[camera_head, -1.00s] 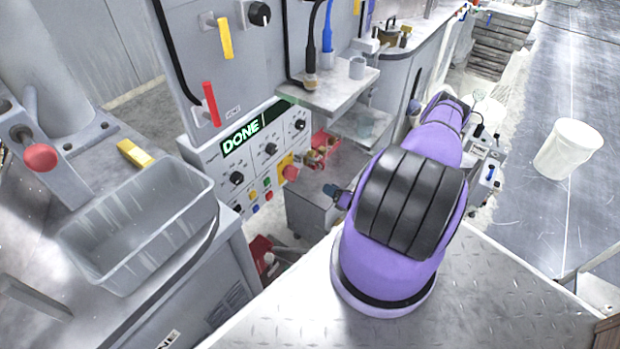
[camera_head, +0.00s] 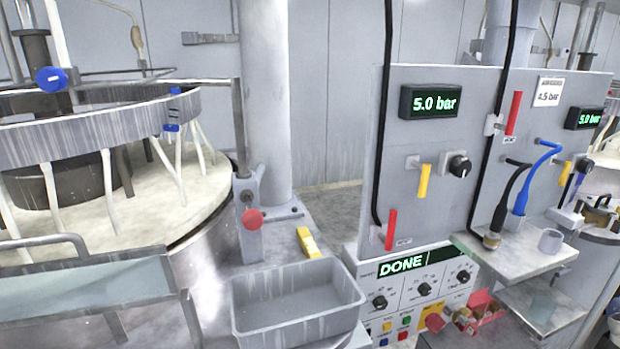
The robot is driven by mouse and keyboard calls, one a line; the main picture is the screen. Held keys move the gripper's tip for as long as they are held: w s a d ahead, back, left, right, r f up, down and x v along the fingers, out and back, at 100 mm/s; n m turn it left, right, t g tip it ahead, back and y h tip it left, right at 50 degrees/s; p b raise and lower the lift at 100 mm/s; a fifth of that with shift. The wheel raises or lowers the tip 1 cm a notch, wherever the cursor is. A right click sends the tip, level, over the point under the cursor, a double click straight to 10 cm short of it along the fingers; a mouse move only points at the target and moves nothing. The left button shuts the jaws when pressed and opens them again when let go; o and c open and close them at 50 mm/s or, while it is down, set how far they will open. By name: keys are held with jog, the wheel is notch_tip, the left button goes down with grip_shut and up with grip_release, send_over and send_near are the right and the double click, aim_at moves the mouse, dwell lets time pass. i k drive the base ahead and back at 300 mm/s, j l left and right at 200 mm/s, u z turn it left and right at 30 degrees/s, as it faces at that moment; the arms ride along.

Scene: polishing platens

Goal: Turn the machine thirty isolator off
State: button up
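The grey upright panel (camera_head: 440,235) carries two upright red levers, one low at its left edge (camera_head: 391,229) and one higher near the middle (camera_head: 514,112). Each has a small label too small to read, so I cannot tell which handle is the machine thirty isolator. A yellow lever (camera_head: 424,181) points down beside a black rotary knob (camera_head: 460,166). A second yellow lever (camera_head: 565,172) is at the right. The control box (camera_head: 390,273) below reads DONE and has several black knobs and coloured buttons. My gripper and arm are out of view.
A grey tub (camera_head: 295,310) and a yellow block (camera_head: 308,242) sit on the bench, with a red knob (camera_head: 252,218) on a post behind. A large round polishing machine (camera_head: 90,140) fills the left.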

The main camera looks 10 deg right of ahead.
aim_at(434, 323)
jog(key=k+l, duration=0.1)
jog(key=k, duration=0.35)
jog(key=k+l, duration=0.1)
jog(key=k, duration=0.3)
